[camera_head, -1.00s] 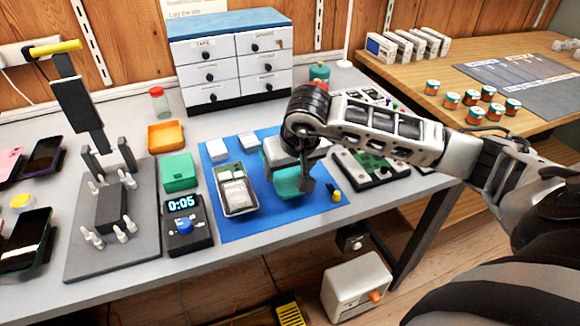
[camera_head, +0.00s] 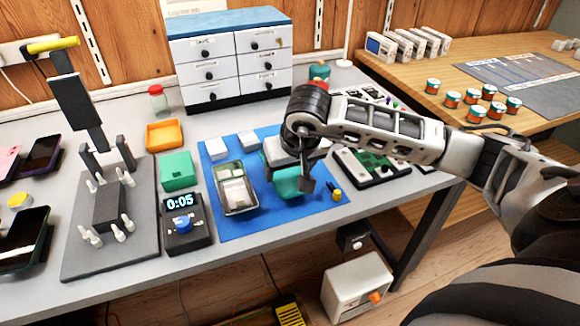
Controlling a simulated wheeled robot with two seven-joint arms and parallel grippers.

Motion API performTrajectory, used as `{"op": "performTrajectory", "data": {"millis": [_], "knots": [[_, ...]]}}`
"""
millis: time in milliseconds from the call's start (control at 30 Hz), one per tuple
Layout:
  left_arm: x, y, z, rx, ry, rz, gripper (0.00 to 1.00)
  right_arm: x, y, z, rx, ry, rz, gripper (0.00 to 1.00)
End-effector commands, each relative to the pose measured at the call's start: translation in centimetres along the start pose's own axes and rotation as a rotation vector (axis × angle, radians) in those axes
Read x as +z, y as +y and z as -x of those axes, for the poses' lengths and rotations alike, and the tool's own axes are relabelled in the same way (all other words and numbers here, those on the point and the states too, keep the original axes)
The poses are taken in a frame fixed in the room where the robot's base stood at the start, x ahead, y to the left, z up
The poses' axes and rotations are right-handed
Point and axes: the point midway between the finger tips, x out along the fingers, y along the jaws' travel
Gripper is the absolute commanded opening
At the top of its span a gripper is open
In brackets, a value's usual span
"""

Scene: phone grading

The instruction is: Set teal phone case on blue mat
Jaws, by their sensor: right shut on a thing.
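The teal phone case (camera_head: 288,183) is at the right part of the blue mat (camera_head: 270,222), partly hidden behind my right gripper (camera_head: 303,188). My right gripper is shut on the case, at its right side. I cannot tell whether the case touches the mat or is just above it. A phone case or tray with a pale item in it (camera_head: 236,190) lies on the left part of the mat. My left gripper does not show.
A timer (camera_head: 184,222) reading 0:05 and a green box (camera_head: 178,170) stand left of the mat. Small white blocks (camera_head: 216,148) lie at the mat's back. A green circuit board (camera_head: 370,165) is to the right. A drawer cabinet (camera_head: 232,62) stands behind.

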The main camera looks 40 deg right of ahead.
Motion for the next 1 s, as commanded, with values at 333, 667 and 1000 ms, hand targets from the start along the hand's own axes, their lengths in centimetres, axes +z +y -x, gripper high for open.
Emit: {"op": "performTrajectory", "data": {"millis": [333, 667, 1000], "knots": [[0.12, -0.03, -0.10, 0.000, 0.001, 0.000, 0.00, 0.00, 0.00, -0.07, 0.000, 0.001, 0.000, 0.49], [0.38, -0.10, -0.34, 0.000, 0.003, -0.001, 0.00, 0.04, -0.02, -0.19, 0.000, 0.001, 0.001, 0.49], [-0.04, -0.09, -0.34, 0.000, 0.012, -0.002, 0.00, 0.05, -0.02, -0.17, 0.000, 0.001, 0.000, 0.84]]}}
